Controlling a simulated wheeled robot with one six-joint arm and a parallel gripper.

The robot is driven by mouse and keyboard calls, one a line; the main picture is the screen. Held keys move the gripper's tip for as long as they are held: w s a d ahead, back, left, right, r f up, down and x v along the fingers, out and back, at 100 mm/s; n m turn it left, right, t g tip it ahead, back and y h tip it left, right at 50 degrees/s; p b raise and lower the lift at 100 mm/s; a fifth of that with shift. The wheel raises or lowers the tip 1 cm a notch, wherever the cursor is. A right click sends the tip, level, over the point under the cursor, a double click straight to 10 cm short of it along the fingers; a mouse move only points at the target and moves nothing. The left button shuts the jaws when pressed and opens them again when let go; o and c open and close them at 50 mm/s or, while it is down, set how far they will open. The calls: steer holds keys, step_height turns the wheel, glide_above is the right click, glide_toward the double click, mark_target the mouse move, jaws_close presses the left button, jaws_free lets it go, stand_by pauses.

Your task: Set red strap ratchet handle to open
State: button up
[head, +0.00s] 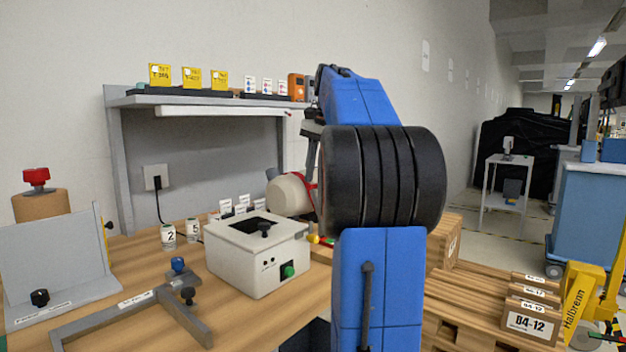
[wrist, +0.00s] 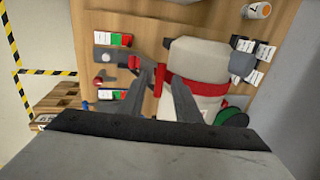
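A beige cylinder lies on the wooden table, partly hidden behind my arm in the head view (head: 288,194); it also shows in the wrist view (wrist: 192,62). The red strap (wrist: 200,87) runs around it. A short red piece, which looks like the ratchet handle (wrist: 160,80), stands at the strap's left end in the wrist view. My gripper (wrist: 158,76) has its two grey fingers apart, with the red piece between their tips, closer to the right finger. Contact cannot be told. My arm hides the gripper in the head view.
A white box (head: 258,254) with a green knob stands on the table in front of the cylinder. A shelf (head: 205,101) stands behind. A pallet (head: 465,300) is at the right.

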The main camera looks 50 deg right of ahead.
steer(key=shift+w+f, duration=0.1)
steer(key=shift+f, duration=0.3)
steer(key=shift+c, duration=0.2)
jaws_close()
steer(key=shift+s+r+t, duration=0.2)
steer(key=shift+s+t, duration=0.4)
steer(key=shift+s, duration=0.2)
steer(key=shift+o, duration=0.2)
jaws_free()
